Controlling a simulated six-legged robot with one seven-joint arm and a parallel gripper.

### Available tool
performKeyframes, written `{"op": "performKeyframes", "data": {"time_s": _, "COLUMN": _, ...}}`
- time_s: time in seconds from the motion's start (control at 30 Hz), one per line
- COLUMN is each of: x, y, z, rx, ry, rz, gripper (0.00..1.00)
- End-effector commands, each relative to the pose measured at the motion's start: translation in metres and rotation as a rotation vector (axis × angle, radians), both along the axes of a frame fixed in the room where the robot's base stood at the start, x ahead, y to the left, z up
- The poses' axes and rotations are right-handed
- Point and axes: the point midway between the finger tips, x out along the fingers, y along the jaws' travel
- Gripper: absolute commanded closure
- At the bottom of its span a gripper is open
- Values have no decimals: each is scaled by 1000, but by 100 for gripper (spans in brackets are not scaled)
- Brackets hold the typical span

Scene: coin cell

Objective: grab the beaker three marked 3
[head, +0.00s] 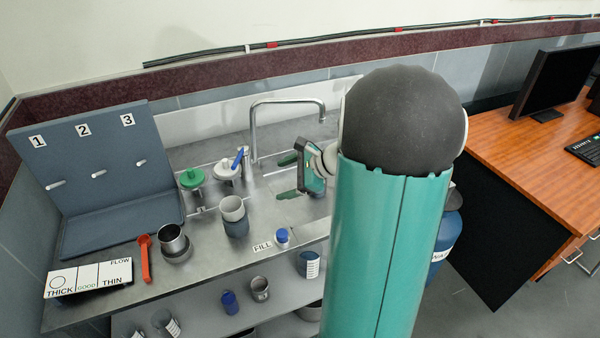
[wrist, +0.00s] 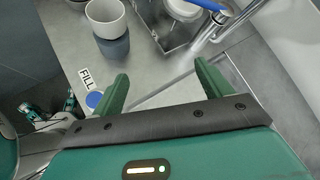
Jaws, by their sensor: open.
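The number 3 (head: 127,119) shows on the upright grey-blue board (head: 95,150), beside 1 and 2, with a peg below each. I cannot read a 3 on any vessel. A white cup (head: 232,208) sits in a dark blue-grey holder (head: 237,228) on the steel counter; the cup also shows in the wrist view (wrist: 107,19). A metal cup (head: 172,239) stands further left. My gripper (head: 287,176) is open and empty over the counter, right of the white cup. In the wrist view its fingers (wrist: 162,84) are apart with only counter between them.
A faucet (head: 254,130), a green-lidded item (head: 192,178) and a white-lidded item (head: 227,170) stand behind. A red spoon (head: 145,258) lies left. The lower shelf (head: 200,312) holds several vessels. My arm hides the counter's right side.

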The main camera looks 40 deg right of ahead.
Motion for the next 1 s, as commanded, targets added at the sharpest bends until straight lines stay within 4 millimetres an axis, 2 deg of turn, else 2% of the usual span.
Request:
{"op": "performKeyframes", "data": {"time_s": 0.03, "x": -4, "y": -36, "z": -17, "rx": 88, "ry": 0, "rz": -124, "gripper": 23}}
{"op": "performKeyframes", "data": {"time_s": 0.1, "x": -10, "y": -78, "z": -35, "rx": 200, "ry": -15, "rz": -281, "gripper": 23}}
{"op": "performKeyframes", "data": {"time_s": 0.2, "x": -24, "y": -130, "z": -59, "rx": 336, "ry": -43, "rz": -471, "gripper": 23}}
{"op": "performKeyframes", "data": {"time_s": 0.3, "x": -39, "y": -167, "z": -76, "rx": 428, "ry": -70, "rz": -604, "gripper": 23}}
{"op": "performKeyframes", "data": {"time_s": 0.37, "x": -45, "y": -180, "z": -83, "rx": 461, "ry": -82, "rz": -653, "gripper": 23}}
{"op": "performKeyframes", "data": {"time_s": 0.43, "x": -47, "y": -188, "z": -88, "rx": 485, "ry": -90, "rz": -684, "gripper": 23}}
{"op": "performKeyframes", "data": {"time_s": 0.53, "x": -38, "y": -190, "z": -93, "rx": 494, "ry": -93, "rz": -692, "gripper": 23}}
{"op": "performKeyframes", "data": {"time_s": 0.8, "x": 11, "y": -184, "z": -112, "rx": 491, "ry": -90, "rz": -685, "gripper": 23}}
{"op": "performKeyframes", "data": {"time_s": 1.0, "x": 31, "y": -183, "z": -120, "rx": 489, "ry": -91, "rz": -686, "gripper": 23}}
